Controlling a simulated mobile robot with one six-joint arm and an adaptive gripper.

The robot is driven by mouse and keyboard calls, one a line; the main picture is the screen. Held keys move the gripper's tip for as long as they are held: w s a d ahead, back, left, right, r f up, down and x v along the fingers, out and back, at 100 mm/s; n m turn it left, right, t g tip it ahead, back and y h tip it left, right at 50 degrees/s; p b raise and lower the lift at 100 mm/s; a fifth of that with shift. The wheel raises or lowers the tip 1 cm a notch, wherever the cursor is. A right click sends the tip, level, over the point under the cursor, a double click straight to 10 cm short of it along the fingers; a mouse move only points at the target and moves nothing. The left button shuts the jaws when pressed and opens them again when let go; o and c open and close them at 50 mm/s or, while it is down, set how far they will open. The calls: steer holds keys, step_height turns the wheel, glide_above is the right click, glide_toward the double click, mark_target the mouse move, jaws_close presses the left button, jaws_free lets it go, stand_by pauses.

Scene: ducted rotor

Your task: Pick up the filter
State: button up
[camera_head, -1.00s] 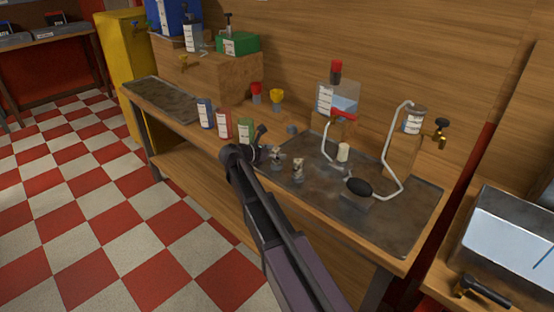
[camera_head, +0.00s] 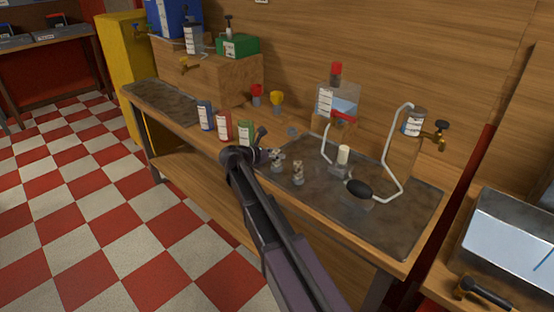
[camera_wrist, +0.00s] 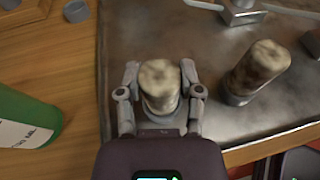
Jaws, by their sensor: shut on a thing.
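My gripper (camera_wrist: 160,92) is shut on a short cylinder, mottled cream and brown with a grey base, which I take to be the filter (camera_wrist: 160,78). One finger is on each side of it. In the head view the filter (camera_head: 277,158) shows at the gripper's tip, at the left edge of the dark metal tray; I cannot tell whether it is clear of the surface. A second, similar mottled cylinder (camera_wrist: 256,70) stands to the right in the wrist view, apart from the fingers. It also shows in the head view (camera_head: 298,172).
The metal tray (camera_head: 400,232) also holds a white cylinder (camera_head: 343,155), a black bulb (camera_head: 359,189) and bent tubing. Blue, red and green bottles (camera_head: 245,132) stand left of the gripper on the wooden bench. The tray's front right is clear.

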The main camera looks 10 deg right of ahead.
mark_target(277, 151)
steer(key=shift+r, duration=0.15)
step_height(277, 151, up, 2)
steer(key=shift+p, duration=1.15)
steer(key=shift+r+p, duration=0.85)
steer(key=s+a, duration=0.2)
steer(key=s, duration=0.5)
steer(key=s+a+r+p, duration=0.1)
steer(key=s+a, duration=0.1)
steer(key=s, duration=0.6)
steer(key=shift+s+a, duration=0.15)
steer(key=shift+a, duration=0.1)
steer(key=shift+s, duration=0.1)
